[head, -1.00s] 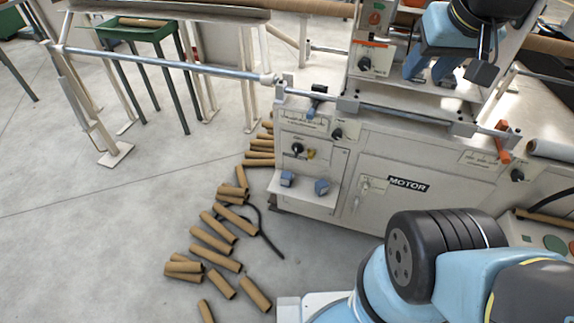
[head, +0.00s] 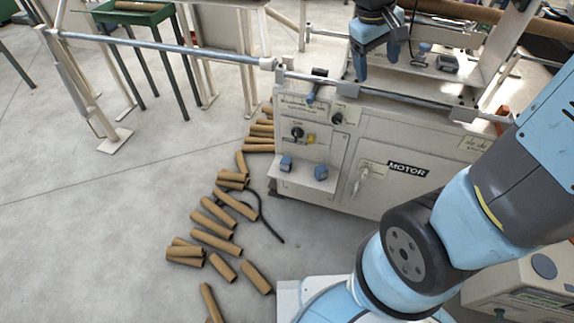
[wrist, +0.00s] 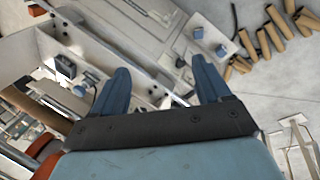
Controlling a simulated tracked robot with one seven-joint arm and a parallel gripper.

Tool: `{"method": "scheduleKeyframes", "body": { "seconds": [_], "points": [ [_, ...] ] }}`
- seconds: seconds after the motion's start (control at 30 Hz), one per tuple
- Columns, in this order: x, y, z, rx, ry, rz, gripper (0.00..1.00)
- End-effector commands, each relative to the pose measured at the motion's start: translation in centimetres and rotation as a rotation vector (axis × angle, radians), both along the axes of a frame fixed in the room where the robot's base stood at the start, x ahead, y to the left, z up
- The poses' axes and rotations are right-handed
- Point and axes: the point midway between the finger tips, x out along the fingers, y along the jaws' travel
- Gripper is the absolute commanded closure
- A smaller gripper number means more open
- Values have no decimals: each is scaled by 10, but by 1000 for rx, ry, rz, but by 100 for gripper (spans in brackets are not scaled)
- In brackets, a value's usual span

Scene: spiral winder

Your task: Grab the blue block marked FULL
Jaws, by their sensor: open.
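Two small blue blocks sit on the little front shelf of the machine, a left one (head: 286,163) and a right one (head: 321,172). In the wrist view, blue pieces (wrist: 221,50) show on that shelf beyond the right finger. No FULL marking is readable on either. My gripper (head: 377,66) is open and empty, above the machine's top, higher and further right than the shelf blocks. Its two blue fingers (wrist: 160,75) stand apart in the wrist view. A bluish-grey item (head: 421,52) and a dark-topped one (head: 447,63) lie right of my gripper; their markings are unreadable.
The white machine (head: 400,195) marked MOTOR fills the middle. A metal bar (head: 190,48) runs along its upper front. Several cardboard tubes (head: 228,202) lie on the floor at left. A green table (head: 135,14) stands behind.

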Motion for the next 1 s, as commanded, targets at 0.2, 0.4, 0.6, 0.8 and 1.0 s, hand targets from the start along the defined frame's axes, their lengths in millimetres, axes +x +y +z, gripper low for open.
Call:
{"method": "scheduleKeyframes", "body": {
  "seconds": [0.2,0.4,0.6,0.8,1.0],
  "points": [
    [35,22,-44,-148,95,127,23],
    [61,45,-86,-287,162,250,23],
    [83,71,-132,-432,217,383,23],
    [99,98,-180,-582,259,526,23],
    [110,127,-231,-734,289,679,23]
  ]
}}
